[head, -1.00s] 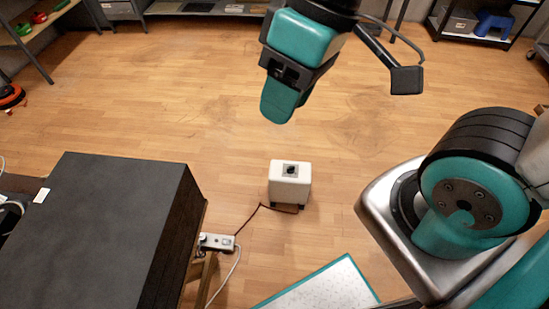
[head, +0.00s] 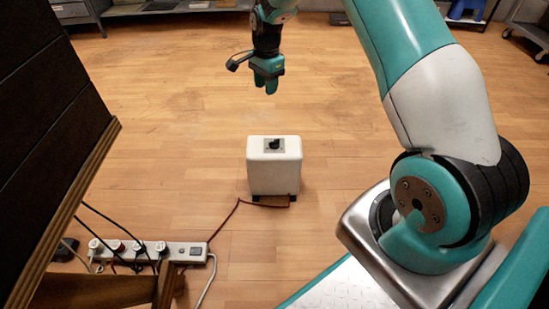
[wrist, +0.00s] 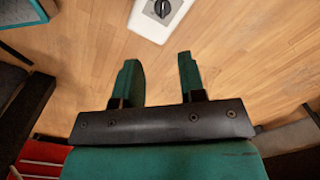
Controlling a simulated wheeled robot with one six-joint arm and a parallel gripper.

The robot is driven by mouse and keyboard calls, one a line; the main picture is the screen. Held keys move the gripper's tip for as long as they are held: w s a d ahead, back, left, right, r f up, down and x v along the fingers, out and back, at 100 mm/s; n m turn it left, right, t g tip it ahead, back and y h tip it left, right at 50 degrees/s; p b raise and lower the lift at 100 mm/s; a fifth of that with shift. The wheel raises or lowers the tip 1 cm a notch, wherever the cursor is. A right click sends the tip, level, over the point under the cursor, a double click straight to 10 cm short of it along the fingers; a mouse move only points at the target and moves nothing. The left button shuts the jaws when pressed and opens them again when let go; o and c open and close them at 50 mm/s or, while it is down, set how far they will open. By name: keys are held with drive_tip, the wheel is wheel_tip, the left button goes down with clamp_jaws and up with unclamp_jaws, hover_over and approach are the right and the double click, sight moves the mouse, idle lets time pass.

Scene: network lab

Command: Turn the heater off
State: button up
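The heater (head: 275,172) is a small white box on the wooden floor. A black knob (head: 275,144) sits on a grey plate on its top. In the wrist view the heater (wrist: 147,27) is at the top edge, partly cut off, with its knob (wrist: 162,8) showing. A dark red cord (head: 228,217) runs from the heater to a white power strip (head: 187,252). My gripper (head: 266,88) hangs above and beyond the heater, fingers pointing down, apart from it. In the wrist view my gripper (wrist: 160,72) has its two green fingers spread with nothing between them.
A dark cabinet (head: 50,120) on a wooden stand is at the left, with several black plugs and cables in the strip below it. Shelving (head: 180,8) stands along the back.

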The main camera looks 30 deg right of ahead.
sight(274, 143)
drive_tip(key=d+f+b, duration=0.1)
drive_tip(key=f+b, duration=0.2)
drive_tip(key=f, duration=0.5)
drive_tip(key=d+f+m+b, duration=0.1)
drive_tip(key=f+b, duration=0.2)
drive_tip(key=f, duration=0.5)
drive_tip(key=w+d+f+m+b, duration=0.1)
drive_tip(key=f+b, duration=0.2)
drive_tip(key=f, duration=0.5)
drive_tip(key=shift+d+f, duration=0.2)
drive_tip(key=shift+f, duration=0.15)
drive_tip(key=shift+c, duration=0.2)
clamp_jaws()
